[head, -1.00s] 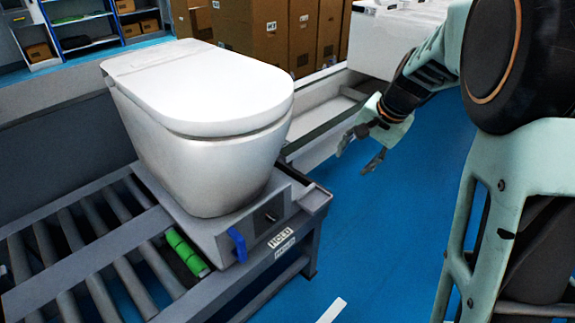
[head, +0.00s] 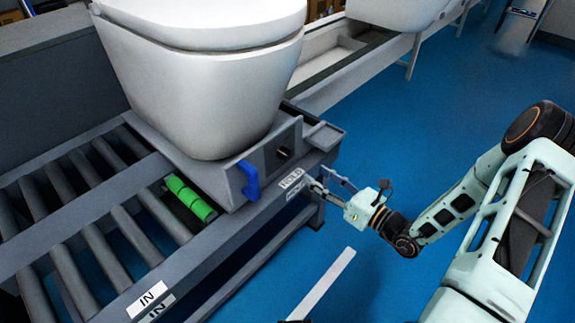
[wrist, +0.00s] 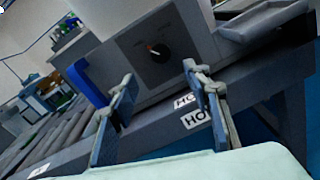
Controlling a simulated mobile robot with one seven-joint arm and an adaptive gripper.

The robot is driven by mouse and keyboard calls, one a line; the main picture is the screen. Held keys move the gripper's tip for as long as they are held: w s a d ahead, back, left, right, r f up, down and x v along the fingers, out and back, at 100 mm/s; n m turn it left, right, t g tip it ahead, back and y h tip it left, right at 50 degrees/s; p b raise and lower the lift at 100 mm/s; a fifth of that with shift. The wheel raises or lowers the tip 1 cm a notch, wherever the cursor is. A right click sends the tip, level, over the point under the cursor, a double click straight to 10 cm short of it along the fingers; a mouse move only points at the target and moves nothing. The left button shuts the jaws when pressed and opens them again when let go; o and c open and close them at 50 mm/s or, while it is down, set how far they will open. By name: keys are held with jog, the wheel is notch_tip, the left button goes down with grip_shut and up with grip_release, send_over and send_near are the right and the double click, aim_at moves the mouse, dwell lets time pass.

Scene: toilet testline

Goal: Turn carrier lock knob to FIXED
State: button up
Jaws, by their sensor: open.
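The carrier lock knob (head: 283,152) is a small dark knob on the front face of the grey carrier (head: 222,190) under a white toilet (head: 205,95). In the wrist view the knob (wrist: 157,50) sits on a dark plate with a reddish pointer mark; the plate's lettering is too small to read. My gripper (head: 325,186) is open and empty, in front of the conveyor edge, below and right of the knob. In the wrist view its fingers (wrist: 158,88) are apart, with the knob beyond and above the gap. Nothing touches the knob.
A blue lever (head: 249,180) sticks out left of the knob. Green rollers (head: 190,199) lie among the grey conveyor rollers. A HOLD label (head: 291,178) is on the conveyor's side. A small tray (head: 325,136) juts out right of the carrier. Blue floor on the right is free.

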aim_at(287, 156)
jog(key=b+x, duration=0.2)
jog(key=x, duration=0.8)
jog(key=shift+w+a+b, duration=0.2)
jog(key=shift+w+b, duration=0.1)
jog(key=shift+w, duration=0.05)
jog(key=shift+c, duration=0.4)
jog(key=c, duration=1.1)
